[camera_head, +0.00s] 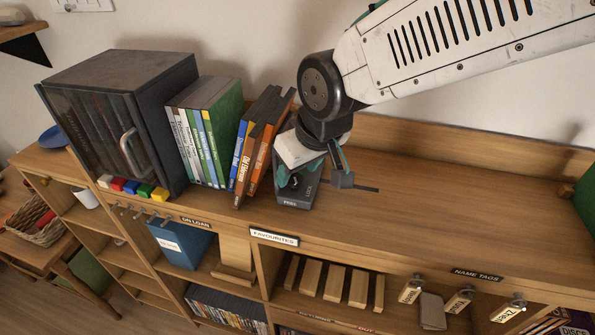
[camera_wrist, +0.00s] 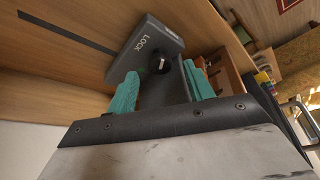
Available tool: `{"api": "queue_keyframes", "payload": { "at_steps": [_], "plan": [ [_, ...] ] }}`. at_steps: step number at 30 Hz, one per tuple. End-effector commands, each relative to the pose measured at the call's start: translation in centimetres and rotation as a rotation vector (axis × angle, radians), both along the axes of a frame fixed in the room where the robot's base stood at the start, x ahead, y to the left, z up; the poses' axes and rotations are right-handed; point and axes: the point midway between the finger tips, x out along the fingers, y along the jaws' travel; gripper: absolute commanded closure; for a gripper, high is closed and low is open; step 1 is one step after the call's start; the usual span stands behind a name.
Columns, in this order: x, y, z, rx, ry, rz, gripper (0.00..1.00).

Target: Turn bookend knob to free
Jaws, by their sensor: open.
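The dark grey bookend (camera_head: 296,199) stands on the shelf top, just right of the leaning DVD cases. It reads FREE at its front edge and LOCK further back. In the wrist view the bookend (camera_wrist: 150,38) shows the word LOCK beside a small black knob (camera_wrist: 159,62) with a pale mark. I cannot tell for certain where the mark points. My gripper (camera_head: 312,172) is over the bookend and hides the knob in the head view. Its teal fingers are apart in the wrist view (camera_wrist: 161,88), one on each side of the knob, with nothing held between them.
Leaning DVD cases (camera_head: 258,145) stand close left of my gripper, with upright cases (camera_head: 205,130) and a dark glass-door cabinet (camera_head: 125,120) beyond. A thin dark slot (camera_head: 365,188) runs right from the bookend. The shelf top (camera_head: 450,195) to the right is clear.

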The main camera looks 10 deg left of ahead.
Motion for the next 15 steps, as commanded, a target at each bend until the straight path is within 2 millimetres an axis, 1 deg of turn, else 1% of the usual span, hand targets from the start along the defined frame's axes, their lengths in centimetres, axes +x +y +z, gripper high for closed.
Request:
{"api": "queue_keyframes", "payload": {
  "at_steps": [1,3,7,10,15],
  "plan": [
    [-0.2,-0.2,1.0,0.003,-0.004,0.0,0.48],
    [-0.6,-0.6,2.2,0.003,-0.004,0.0,0.48],
    [-1.2,-1.1,4.0,0.003,-0.003,0.0,0.48],
    [-1.4,-1.4,5.0,0.002,-0.002,0.0,0.48],
    [-1.6,-1.6,5.5,0.001,-0.001,0.0,0.48]
  ]
}}
